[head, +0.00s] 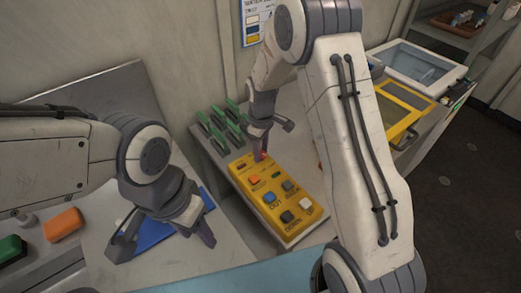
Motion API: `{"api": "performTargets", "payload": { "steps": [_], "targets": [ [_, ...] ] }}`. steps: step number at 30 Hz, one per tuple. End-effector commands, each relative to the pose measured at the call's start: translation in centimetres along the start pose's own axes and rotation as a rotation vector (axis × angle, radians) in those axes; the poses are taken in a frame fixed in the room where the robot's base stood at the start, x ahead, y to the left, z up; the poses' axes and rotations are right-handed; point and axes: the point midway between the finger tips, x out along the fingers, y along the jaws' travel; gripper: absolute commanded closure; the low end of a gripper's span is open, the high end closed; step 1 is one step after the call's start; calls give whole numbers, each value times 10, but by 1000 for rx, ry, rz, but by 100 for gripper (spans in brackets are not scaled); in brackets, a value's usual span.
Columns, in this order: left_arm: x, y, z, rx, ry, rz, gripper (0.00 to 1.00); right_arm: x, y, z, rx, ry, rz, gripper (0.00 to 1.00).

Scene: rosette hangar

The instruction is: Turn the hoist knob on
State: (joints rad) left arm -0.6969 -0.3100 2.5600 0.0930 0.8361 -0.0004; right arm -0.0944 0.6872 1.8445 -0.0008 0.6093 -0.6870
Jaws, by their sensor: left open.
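The yellow control box (263,206) lies on a grey stand in the middle of the head view. It carries orange, blue, dark and white buttons with labels. My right gripper (261,152) points down at the box's far end, with its dark fingertips at a small red part (263,157). The fingers mostly cover that part, so I cannot tell whether it is the hoist knob, whether they touch it, or how far apart they are. My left gripper (204,233) is open and empty, low over the left bench, apart from the box.
Several green-topped items (218,124) stand in a rack just behind the box. A blue sheet (150,232), an orange block (63,225) and a green block (11,249) lie on the left bench. Yellow-framed (403,103) and white (418,66) trays stand right.

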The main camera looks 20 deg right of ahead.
Motion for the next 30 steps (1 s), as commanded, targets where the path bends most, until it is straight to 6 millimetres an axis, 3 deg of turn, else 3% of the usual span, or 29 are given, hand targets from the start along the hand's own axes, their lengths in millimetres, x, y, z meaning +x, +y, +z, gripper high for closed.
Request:
{"api": "performTargets", "payload": {
  "steps": [1, 2, 3, 16, 30],
  "targets": [
    [0, 0, 0, 0, 0, 0, 50, 0, 0, 0, 0, 0, -1, 83],
    [0, 0, 0, 0, 0, 0, 50, 0, 0, 0, 0, 0, -1, 95],
    [0, 0, 0, 0, 0, 0, 50, 0, 0, 0, 0, 0, -1, 100],
    [-1, 0, 0, 0, 0, 0, 50, -1, 0, 0, 88, -1, -1, 100],
    [-4, 0, 0, 0, 0, 0, 50, -1, 0, 0, 489, -1, -1, 100]
  ]
}}
